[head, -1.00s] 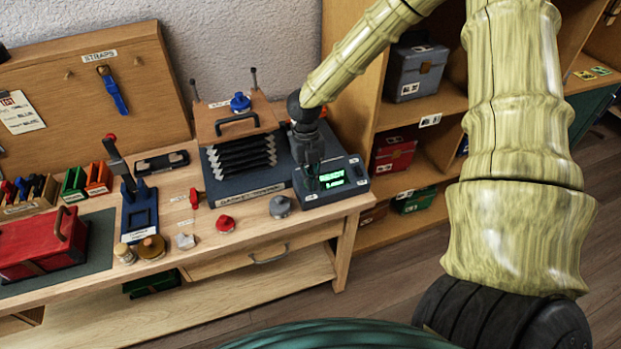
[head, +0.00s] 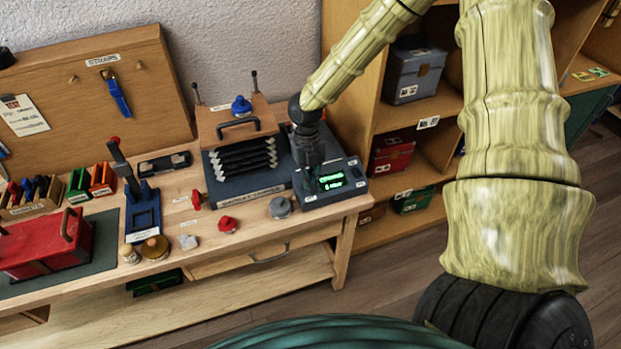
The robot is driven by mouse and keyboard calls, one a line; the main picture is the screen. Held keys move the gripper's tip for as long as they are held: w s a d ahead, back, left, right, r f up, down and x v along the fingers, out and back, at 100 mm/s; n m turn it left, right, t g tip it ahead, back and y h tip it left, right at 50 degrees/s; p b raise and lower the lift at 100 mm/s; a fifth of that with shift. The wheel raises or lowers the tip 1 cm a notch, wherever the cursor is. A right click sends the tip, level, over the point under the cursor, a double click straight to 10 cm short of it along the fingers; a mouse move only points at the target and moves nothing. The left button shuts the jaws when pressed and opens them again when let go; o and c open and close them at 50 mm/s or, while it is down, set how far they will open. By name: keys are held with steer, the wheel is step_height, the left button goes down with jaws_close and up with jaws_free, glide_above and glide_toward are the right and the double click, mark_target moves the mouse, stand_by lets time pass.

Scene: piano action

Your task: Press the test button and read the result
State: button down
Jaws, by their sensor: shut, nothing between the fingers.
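The tester is a dark grey box with a lit green display (head: 331,181) at the right end of the workbench. The display shows two short lines of green text, too small and blurred to read surely. My gripper (head: 312,184) is shut and empty, pointing down over the left part of the box, just left of the display. It hides the part of the box under it, and no test button shows. I cannot tell whether the fingertips touch the box.
A bellows unit with a wooden top (head: 241,125) stands just left of the tester. A grey weight (head: 280,207) and a red knob (head: 228,224) lie near the bench's front edge. A wooden shelf with a grey case (head: 412,75) stands at the right.

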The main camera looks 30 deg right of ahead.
steer(key=shift+s+a+r+p, duration=0.15)
steer(key=shift+s+r+p, duration=0.2)
steer(key=shift+r, duration=0.35)
step_height(320, 180, up, 10)
steer(key=w+b, duration=0.2)
steer(key=b, duration=0.1)
steer(key=shift+d+f, duration=0.25)
